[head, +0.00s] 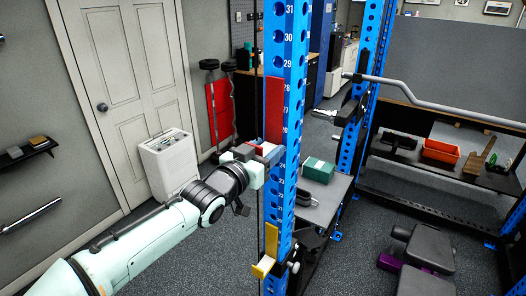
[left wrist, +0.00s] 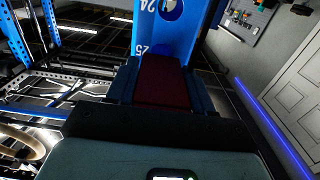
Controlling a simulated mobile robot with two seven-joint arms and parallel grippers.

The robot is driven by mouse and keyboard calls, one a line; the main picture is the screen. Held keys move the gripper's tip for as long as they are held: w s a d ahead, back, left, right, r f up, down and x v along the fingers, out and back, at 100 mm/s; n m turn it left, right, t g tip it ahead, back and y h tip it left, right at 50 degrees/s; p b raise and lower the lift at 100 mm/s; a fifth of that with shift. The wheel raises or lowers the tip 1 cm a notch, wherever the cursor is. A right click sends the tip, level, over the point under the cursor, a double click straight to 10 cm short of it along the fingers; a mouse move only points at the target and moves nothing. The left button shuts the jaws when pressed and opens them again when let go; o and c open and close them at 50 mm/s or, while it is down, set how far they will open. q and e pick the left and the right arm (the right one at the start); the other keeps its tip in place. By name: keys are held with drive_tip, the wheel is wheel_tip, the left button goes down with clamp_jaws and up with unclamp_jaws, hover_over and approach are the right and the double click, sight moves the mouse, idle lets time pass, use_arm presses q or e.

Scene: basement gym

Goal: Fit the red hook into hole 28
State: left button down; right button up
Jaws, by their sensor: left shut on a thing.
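The red hook (head: 274,105) stands upright along the front left face of the blue numbered upright (head: 296,60). Its long plate runs from about the level of the printed 28 down to about 25. My left gripper (head: 262,153) is shut on the hook's lower end. In the left wrist view, the dark red part of the hook (left wrist: 160,82) sits between the fingers, with the blue upright (left wrist: 165,40) behind it showing 24 and 25. I cannot tell whether the hook touches the upright or is seated in a hole. Hole 28 itself is not clearly visible. My right gripper is out of view.
A yellow hook (head: 270,242) is on the same upright, lower down. A bench (head: 325,195) with a green box (head: 319,169) stands behind it. A grey bar (head: 440,107) rests at right. A white cabinet (head: 168,163) stands by the door at left.

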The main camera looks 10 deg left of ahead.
use_arm(q)
drive_tip(key=shift+r, duration=0.2)
idle(0.3)
drive_tip(key=shift+c, duration=1.8)
unclamp_jaws()
drive_tip(key=shift+w, duration=0.1)
drive_tip(key=shift+f, duration=0.25)
drive_tip(key=v, duration=1.3)
drive_tip(key=shift+s+r+b, duration=0.25)
drive_tip(key=shift+b, duration=0.1)
